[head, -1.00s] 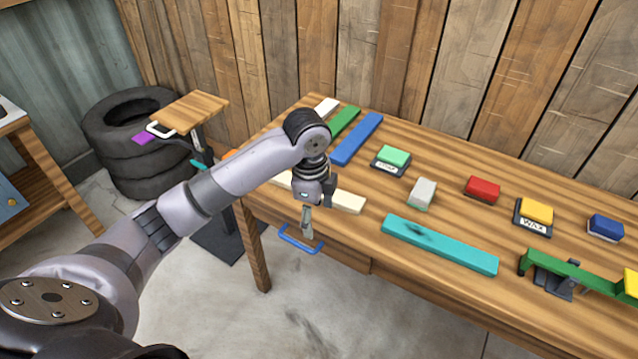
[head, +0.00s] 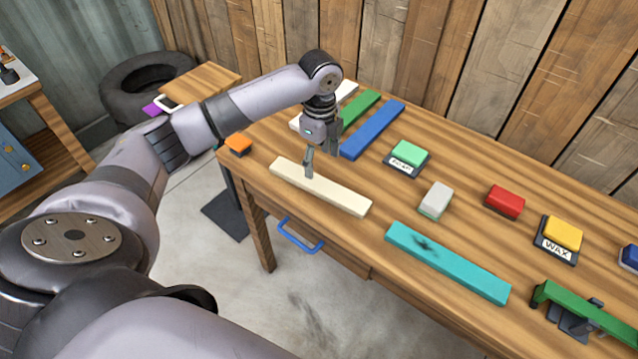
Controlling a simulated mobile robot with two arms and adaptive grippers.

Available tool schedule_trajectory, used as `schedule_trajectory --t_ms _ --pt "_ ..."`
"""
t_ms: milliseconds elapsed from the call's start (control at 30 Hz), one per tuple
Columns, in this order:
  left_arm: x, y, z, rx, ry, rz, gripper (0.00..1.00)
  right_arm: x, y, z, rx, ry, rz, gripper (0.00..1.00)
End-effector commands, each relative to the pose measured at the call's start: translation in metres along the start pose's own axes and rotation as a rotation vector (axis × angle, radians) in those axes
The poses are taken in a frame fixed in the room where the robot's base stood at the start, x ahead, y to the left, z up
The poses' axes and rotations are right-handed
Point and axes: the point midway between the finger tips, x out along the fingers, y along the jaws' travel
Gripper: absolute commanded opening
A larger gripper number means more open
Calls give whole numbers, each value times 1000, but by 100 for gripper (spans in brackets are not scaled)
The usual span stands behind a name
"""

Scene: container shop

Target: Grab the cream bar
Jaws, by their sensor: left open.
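The cream bar (head: 338,195) is a long, pale flat bar lying on the wooden table near its front left edge. My left gripper (head: 321,160) is open and points down at the bar's left half. One finger shows in front of the bar's upper surface; the other is farther back, toward the blue bar. I cannot tell whether a finger touches the bar. My right gripper is not in view.
Blue (head: 373,129) and green (head: 360,110) bars lie behind the gripper. A teal bar (head: 450,262) lies to the right, near the front edge. An orange block (head: 238,145) is at the left. Several small blocks stand farther right.

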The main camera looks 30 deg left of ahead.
Motion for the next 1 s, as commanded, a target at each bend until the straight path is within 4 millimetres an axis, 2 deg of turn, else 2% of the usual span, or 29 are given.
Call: schedule_trajectory --t_ms 133,267,633,900,1000 --pt "18 0 0 -1 -1 0 65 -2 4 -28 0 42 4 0" --pt "25 0 0 0 -1 0 65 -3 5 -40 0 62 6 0" --pt "72 6 0 -1 0 0 65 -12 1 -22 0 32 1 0" --pt "75 6 0 0 -1 -2 65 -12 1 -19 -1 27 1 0" --pt "75 6 0 0 -1 -2 59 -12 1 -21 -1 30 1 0"
